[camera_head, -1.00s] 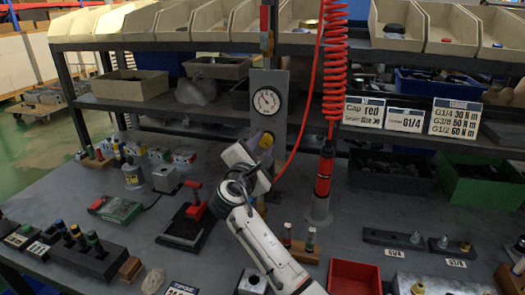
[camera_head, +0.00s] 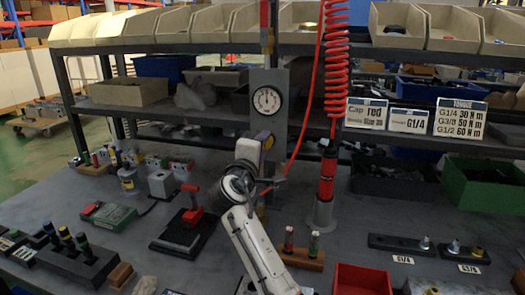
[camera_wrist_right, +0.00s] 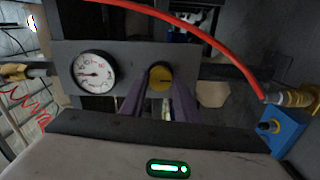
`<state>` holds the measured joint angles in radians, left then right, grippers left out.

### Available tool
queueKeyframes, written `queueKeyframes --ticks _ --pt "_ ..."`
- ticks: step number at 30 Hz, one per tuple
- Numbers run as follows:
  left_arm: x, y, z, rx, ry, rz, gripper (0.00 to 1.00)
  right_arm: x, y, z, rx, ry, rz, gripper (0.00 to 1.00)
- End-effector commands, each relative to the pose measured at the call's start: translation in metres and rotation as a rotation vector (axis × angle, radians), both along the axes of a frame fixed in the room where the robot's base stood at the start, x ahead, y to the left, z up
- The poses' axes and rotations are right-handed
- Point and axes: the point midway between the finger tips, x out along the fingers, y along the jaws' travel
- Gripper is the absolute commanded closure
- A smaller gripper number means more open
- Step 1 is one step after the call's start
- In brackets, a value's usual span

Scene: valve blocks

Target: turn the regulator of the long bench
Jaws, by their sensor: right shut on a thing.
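The gauge needle points about straight up in the head view. My right gripper (camera_head: 263,138) is at the knob, its purple fingers closed around it. The right wrist view shows the yellow knob (camera_wrist_right: 160,76) between the two fingers of the right gripper (camera_wrist_right: 159,87), with the gauge (camera_wrist_right: 95,72) to its left. The knob is partly hidden in the head view. My left gripper is out of view.
A red coiled hose (camera_head: 335,60) hangs right of the regulator above a red tool (camera_head: 327,175). A thin red hose (camera_wrist_right: 215,40) arcs close by in the wrist view. A red-handled press (camera_head: 186,225) stands left of my arm. A red bin (camera_head: 362,279) sits at front right.

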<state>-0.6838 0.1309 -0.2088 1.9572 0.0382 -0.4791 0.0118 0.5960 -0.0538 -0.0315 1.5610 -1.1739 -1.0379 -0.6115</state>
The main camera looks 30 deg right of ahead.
Motion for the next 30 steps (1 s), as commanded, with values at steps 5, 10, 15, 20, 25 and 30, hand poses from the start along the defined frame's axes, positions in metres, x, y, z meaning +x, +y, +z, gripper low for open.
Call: queueKeyframes --ticks 5,10,15,20,25,30 --pt "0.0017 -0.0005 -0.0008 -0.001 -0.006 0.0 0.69 0.0 0.0006 -0.0019 0.027 -0.026 0.001 0.94" --pt "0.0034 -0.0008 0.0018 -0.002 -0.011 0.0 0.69 0.0 0.0005 -0.0015 0.033 -0.032 0.001 0.94" --pt "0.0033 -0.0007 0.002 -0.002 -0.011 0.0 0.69 0.0001 0.0006 -0.0015 0.033 -0.032 0.001 0.94" --pt "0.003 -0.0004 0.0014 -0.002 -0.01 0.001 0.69 -0.0001 0.0006 -0.0016 0.032 -0.032 0.001 0.67" --pt "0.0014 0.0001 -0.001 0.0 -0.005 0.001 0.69 0.0 0.0004 -0.001 0.031 -0.033 0.0 0.53" --pt "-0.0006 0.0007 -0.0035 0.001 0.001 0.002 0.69 0.0 0.0004 -0.0005 0.03 -0.034 0.0 0.53"
